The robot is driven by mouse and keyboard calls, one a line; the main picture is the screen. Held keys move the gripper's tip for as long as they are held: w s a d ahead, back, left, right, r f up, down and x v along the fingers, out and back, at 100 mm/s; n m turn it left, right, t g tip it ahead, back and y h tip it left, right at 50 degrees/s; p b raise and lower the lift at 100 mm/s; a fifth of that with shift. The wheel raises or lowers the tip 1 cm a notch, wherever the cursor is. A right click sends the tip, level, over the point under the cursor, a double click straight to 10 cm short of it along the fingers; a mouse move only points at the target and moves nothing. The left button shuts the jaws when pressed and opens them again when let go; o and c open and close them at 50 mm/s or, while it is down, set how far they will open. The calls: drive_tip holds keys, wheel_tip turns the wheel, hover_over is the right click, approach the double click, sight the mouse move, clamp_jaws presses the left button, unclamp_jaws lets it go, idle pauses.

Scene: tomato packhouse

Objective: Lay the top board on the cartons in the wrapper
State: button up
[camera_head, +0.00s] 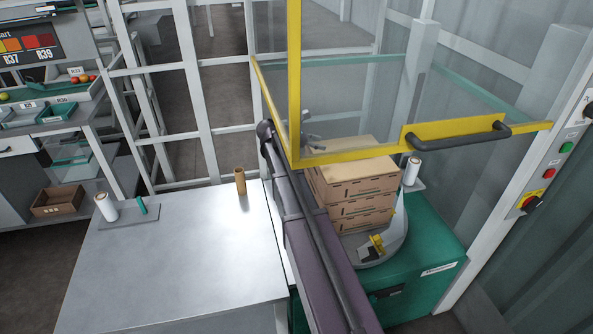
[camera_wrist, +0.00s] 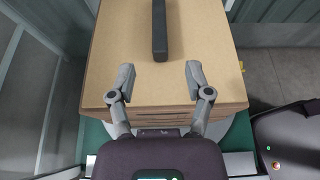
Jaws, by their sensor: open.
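A stack of brown cartons (camera_head: 355,203) stands on the round turntable (camera_head: 388,250) of the green wrapper (camera_head: 432,258). In the wrist view a flat brown board (camera_wrist: 115,45) with a black bar handle (camera_wrist: 160,28) across its middle lies over the stack, roughly square to it. Carton edges (camera_wrist: 225,114) show under its near side. My gripper (camera_wrist: 160,72) is open and empty, its fingers apart above the board, just short of the handle's near end. In the head view my arm and the yellow frame partly hide the stack's top and gripper.
The yellow-framed clear guard (camera_head: 420,142) is raised above the stack, with a dark handle (camera_head: 488,134). A grey table (camera_head: 180,255) on the left bears a brown tube (camera_head: 240,181) and a white roll (camera_head: 106,207). A control panel (camera_head: 548,173) is at right.

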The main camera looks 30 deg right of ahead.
drive_tip(key=s+a+f+m+t+y, duration=0.1)
drive_tip(key=s+a+f+m+y, duration=0.2)
drive_tip(key=a, duration=0.7)
drive_tip(key=s+a+f+m+t+y, duration=0.1)
drive_tip(key=s+a+f+m+y, duration=0.3)
drive_tip(key=s+a+m, duration=0.3)
drive_tip(key=s+a+f+m+t+y, duration=0.1)
drive_tip(key=s+a+f+m+y, duration=0.3)
drive_tip(key=s+a, duration=0.5)
drive_tip(key=a+m+y, duration=0.1)
drive_tip(key=a+y, duration=0.1)
drive_tip(key=a, duration=0.4)
drive_tip(key=shift+s+f, duration=0.15)
drive_tip(key=shift+s, duration=0.05)
drive_tip(key=shift+c, duration=0.6)
drive_tip(key=shift+s, duration=0.1)
